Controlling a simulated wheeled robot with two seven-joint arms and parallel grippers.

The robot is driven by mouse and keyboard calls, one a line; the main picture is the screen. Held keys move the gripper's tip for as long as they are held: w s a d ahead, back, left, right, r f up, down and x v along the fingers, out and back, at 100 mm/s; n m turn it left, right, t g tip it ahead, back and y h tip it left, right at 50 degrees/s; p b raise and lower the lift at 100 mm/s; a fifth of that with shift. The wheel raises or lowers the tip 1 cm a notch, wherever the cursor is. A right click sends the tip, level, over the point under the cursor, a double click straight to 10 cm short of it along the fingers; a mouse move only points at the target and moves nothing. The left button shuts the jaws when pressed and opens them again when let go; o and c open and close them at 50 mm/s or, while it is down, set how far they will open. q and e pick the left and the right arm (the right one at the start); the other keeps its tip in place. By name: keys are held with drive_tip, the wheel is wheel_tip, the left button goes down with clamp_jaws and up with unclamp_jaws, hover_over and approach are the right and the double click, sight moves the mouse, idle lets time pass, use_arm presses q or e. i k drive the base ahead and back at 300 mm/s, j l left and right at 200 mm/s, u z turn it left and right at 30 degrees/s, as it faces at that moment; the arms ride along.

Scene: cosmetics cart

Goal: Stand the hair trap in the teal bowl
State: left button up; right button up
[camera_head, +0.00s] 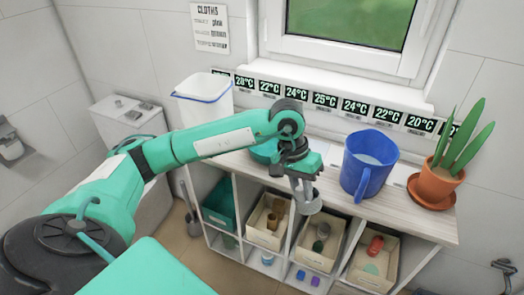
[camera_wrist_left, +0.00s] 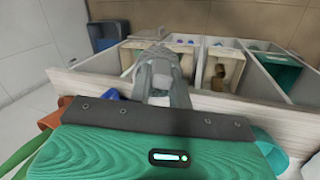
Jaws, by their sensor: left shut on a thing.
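My left gripper (camera_head: 302,180) points down in front of the cart's top edge. It is shut on the grey hair trap (camera_head: 312,206), which hangs below the fingers, clear of the top board. In the left wrist view the hair trap (camera_wrist_left: 158,54) shows beyond the fingertips (camera_wrist_left: 160,80). The teal bowl (camera_head: 264,151) stands on the top board just left of the gripper, partly hidden by my arm. A teal rim, likely the bowl (camera_wrist_left: 270,148), shows at the lower right of the wrist view. My right gripper is not in view.
A blue jug (camera_head: 367,165) stands right of the gripper, and a potted plant (camera_head: 436,182) further right. A white tub (camera_head: 204,105) stands at the back left. Below the top board (camera_head: 400,200) are open compartments holding bins (camera_head: 268,222) of small items.

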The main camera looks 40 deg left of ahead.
sight(271, 150)
drive_tip(key=i+l+u, duration=0.1)
drive_tip(key=u, duration=0.25)
drive_tip(key=i+l+u, duration=0.1)
drive_tip(key=l+u, duration=0.2)
drive_tip(key=i+l+u, duration=0.1)
drive_tip(key=u, duration=0.25)
